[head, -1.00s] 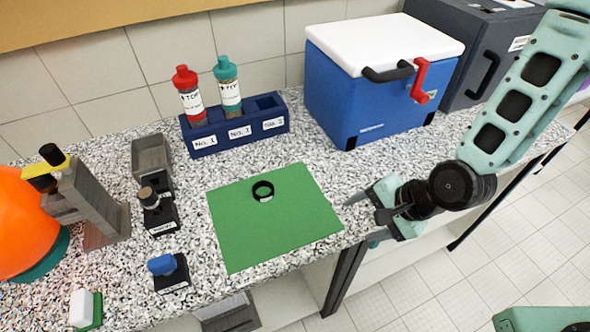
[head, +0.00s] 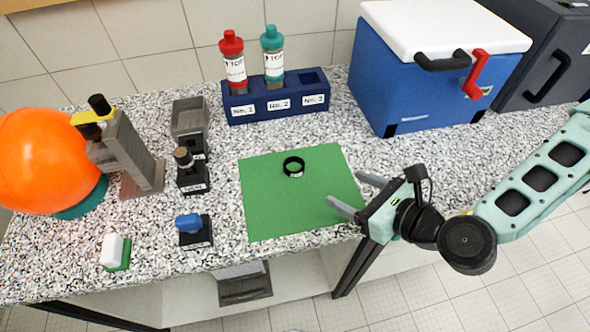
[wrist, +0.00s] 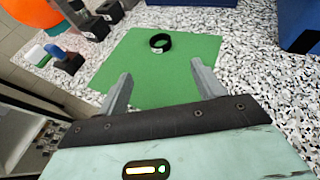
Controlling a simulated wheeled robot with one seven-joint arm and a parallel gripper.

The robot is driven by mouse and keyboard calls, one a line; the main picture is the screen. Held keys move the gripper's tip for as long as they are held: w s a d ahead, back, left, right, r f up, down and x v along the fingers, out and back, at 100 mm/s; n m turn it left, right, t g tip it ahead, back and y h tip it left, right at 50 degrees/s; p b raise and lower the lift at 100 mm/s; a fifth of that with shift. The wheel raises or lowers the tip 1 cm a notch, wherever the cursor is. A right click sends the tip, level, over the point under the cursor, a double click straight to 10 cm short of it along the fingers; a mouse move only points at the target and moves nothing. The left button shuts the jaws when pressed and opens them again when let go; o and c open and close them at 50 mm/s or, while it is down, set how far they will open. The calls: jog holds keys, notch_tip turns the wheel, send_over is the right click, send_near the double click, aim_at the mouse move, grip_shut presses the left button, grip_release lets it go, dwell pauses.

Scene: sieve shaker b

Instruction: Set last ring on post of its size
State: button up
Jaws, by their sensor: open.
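A black ring (head: 293,166) with a small white label lies flat on a green mat (head: 262,205). It also shows in the wrist view (wrist: 160,42), ahead of my fingers. My gripper (head: 343,188) is open and empty, its fingers reaching over the mat's right edge, to the right of the ring and apart from it. In the wrist view my two fingers (wrist: 160,72) stand wide apart. To the left of the mat, a blue-topped piece (head: 189,223) and a brown-topped piece (head: 184,158) stand on labelled black bases. I cannot tell the post sizes.
A dark blue rack (head: 240,111) holds a red-capped and a teal-capped bottle; its No. 3 place looks empty. A blue cooler (head: 400,80) stands back right. A grey stand (head: 130,150) and orange ball (head: 45,160) are at left. A white block (head: 112,248) sits front left.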

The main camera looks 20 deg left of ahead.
jog(key=shift+w+a+f+b, duration=0.15)
jog(key=shift+a+f+b, duration=0.15)
jog(key=shift+f+b, duration=0.2)
jog(key=p, duration=0.3)
send_near(288, 162)
jog(key=p+x, duration=0.2)
jog(key=x, duration=0.2)
jog(key=shift+a+r, duration=0.15)
jog(key=shift+w+a+f+p, duration=0.35)
jog(key=shift+a+f, duration=0.05)
jog(key=shift+a, duration=0.05)
jog(key=c, duration=1.1)
